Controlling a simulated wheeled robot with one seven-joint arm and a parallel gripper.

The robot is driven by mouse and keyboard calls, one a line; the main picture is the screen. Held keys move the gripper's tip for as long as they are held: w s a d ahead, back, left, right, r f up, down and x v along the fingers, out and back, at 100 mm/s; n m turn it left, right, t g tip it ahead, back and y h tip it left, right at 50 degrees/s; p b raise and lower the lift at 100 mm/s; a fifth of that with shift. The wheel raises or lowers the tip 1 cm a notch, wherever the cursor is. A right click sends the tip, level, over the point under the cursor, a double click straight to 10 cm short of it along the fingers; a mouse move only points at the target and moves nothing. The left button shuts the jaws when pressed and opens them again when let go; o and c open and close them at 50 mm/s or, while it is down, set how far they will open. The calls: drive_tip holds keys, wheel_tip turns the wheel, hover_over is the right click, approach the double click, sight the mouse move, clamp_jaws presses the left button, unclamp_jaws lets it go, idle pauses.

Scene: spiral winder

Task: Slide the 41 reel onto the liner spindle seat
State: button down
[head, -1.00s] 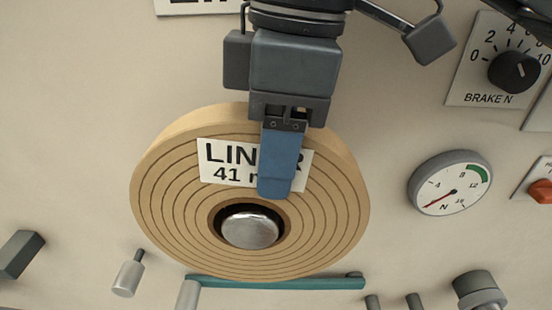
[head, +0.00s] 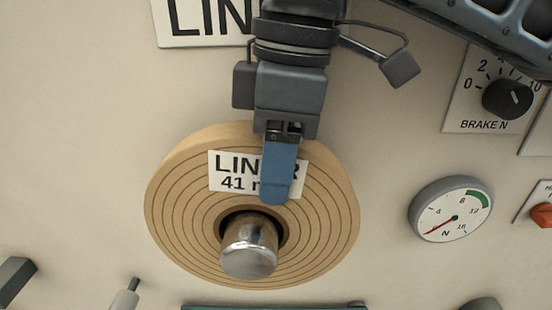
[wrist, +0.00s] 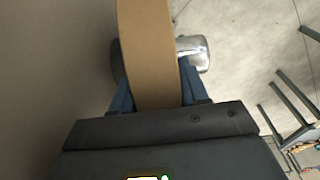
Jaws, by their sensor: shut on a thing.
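The 41 reel (head: 185,215) is a tan wound roll with a white label reading LINER 41, partly covered by my finger. My gripper (head: 277,200) is shut on the reel's upper rim, with one blue finger in front of its face. The wrist view shows both blue fingers on either side of the reel (wrist: 148,60). The metal liner spindle (head: 250,248) pokes out through the reel's dark centre hole toward the camera. The spindle end (wrist: 192,53) also shows beyond the reel in the wrist view. The seat behind the reel is hidden.
A teal bar (head: 270,307) lies just below the reel. To the right are a round gauge (head: 451,209), a brake knob (head: 508,98) and a red switch (head: 542,214). A LINER sign (head: 205,20) is above. Small pegs (head: 125,298) stand at the lower left.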

drive_tip(key=shift+c, duration=2.4)
unclamp_jaws()
